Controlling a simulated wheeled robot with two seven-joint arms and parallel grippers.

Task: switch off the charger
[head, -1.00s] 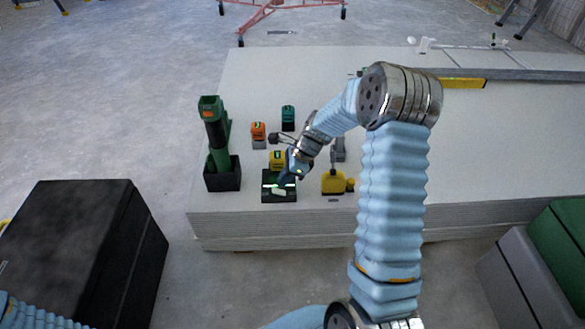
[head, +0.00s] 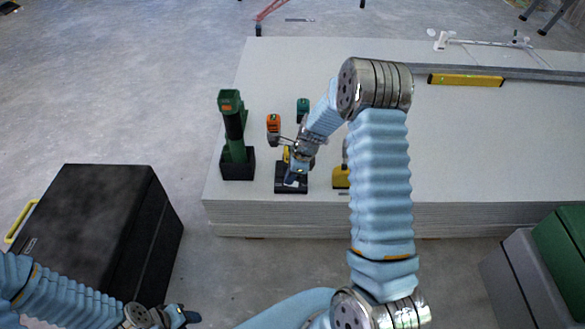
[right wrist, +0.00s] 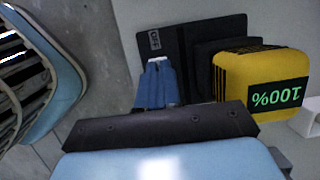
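The charger (head: 281,188) is a flat black box near the front edge of the white panel stack. In the right wrist view, its dark top (right wrist: 205,33) carries a small marked switch-like patch (right wrist: 154,40). A yellow battery (right wrist: 258,88) sits on it, its display reading 100% upside down. My right gripper (head: 291,182) is over the charger's front part. In the right wrist view, its blue fingers (right wrist: 158,82) are together, empty, close to the small patch; I cannot tell whether they touch it. My left gripper (head: 186,317) is low at the left, far from the charger; its fingers are unclear.
A yellow object (head: 341,178) is to the right, partly behind my arm. A large black box (head: 95,225) stands at the left.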

